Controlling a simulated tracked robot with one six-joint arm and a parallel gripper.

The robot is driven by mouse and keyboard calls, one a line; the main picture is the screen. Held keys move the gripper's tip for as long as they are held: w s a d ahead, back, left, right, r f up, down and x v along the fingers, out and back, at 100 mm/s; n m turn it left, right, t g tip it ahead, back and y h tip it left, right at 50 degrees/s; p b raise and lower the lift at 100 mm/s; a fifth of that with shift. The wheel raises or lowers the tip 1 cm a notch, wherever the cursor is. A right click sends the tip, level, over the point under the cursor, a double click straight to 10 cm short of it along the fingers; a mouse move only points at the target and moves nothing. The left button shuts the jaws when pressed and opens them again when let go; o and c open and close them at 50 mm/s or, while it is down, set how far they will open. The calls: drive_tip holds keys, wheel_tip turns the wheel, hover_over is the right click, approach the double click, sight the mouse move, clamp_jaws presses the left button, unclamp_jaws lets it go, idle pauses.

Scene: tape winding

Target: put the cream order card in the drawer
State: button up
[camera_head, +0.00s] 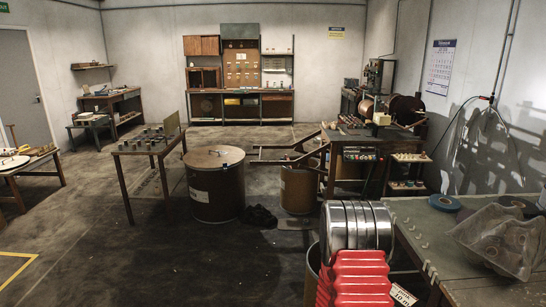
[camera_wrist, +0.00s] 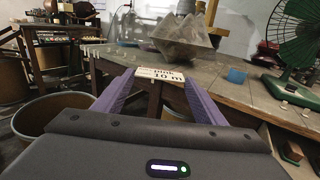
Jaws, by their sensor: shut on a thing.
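The cream card (camera_wrist: 160,74), printed "pink 10 m", is between the two purple fingers of my gripper (camera_wrist: 160,80) in the wrist view. My gripper is shut on it and holds it near the front edge of the grey-topped table (camera_wrist: 120,60). In the head view a part of the card (camera_head: 404,295) shows at the bottom, with its lower edge cut off. I cannot make out an open drawer in either view.
On the right table stand a crumpled grey form (camera_head: 500,240), a blue tape roll (camera_head: 444,203) and a green fan (camera_wrist: 296,40). A large brown drum (camera_head: 214,190) stands mid-floor. A round bin (camera_wrist: 50,112) is below my gripper's left.

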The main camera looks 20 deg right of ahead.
drive_tip(key=w+a+f+n+t+y, duration=0.1)
drive_tip(key=w+a+n+t+y, duration=0.2)
drive_tip(key=w+a, duration=0.5)
drive_tip(key=w+a+f+n+t, duration=0.15)
drive_tip(key=w+a+t, duration=0.35)
drive_tip(key=a, duration=0.6)
drive_tip(key=w+a+n+t+y, duration=0.2)
drive_tip(key=a+n+y, duration=0.1)
drive_tip(key=a, duration=0.8)
drive_tip(key=w+a+n+t+y, duration=0.1)
drive_tip(key=a+n+t+y, duration=0.2)
drive_tip(key=a, duration=0.8)
drive_tip(key=shift+w, duration=0.4)
